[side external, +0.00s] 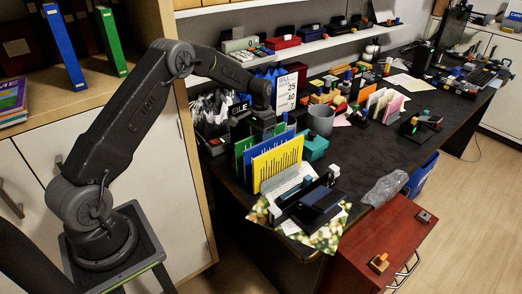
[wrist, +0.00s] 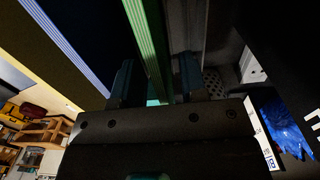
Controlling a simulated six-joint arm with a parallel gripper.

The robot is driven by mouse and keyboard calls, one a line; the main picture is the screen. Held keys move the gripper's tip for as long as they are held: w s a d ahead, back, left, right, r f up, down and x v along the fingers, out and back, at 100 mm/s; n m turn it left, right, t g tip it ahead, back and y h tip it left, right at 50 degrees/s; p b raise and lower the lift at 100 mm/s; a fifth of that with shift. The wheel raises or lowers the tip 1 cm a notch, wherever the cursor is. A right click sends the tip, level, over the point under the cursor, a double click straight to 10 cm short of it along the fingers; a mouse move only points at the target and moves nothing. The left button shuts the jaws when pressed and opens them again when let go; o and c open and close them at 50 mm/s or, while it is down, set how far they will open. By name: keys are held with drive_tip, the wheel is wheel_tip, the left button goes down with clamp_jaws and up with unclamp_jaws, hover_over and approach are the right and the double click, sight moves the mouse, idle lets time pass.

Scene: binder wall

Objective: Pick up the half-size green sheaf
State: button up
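A green sheaf (side external: 241,148) stands upright in the row on the desk, behind a blue sheaf (side external: 262,145) and a yellow sheaf (side external: 277,163); most of it is hidden in the side view. In the wrist view the green sheaf (wrist: 147,40) runs down between the two fingers of my gripper (wrist: 157,84). The fingers are apart, with a dark gap showing on its right side. In the side view my gripper (side external: 264,122) is low over the row, its fingertips mostly hidden. The blue sheaf (wrist: 68,45) is left of the fingers in the wrist view.
A grey cup (side external: 320,121), a calendar sign (side external: 288,88) and a teal block (side external: 314,146) stand close to the row. A crowded paper holder (side external: 213,112) is at its left. A taller green binder (side external: 111,42) stands on the left shelf.

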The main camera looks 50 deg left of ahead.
drive_tip(key=shift+f, duration=0.95)
drive_tip(key=shift+f, duration=0.25)
drive_tip(key=shift+c, duration=0.2)
clamp_jaws()
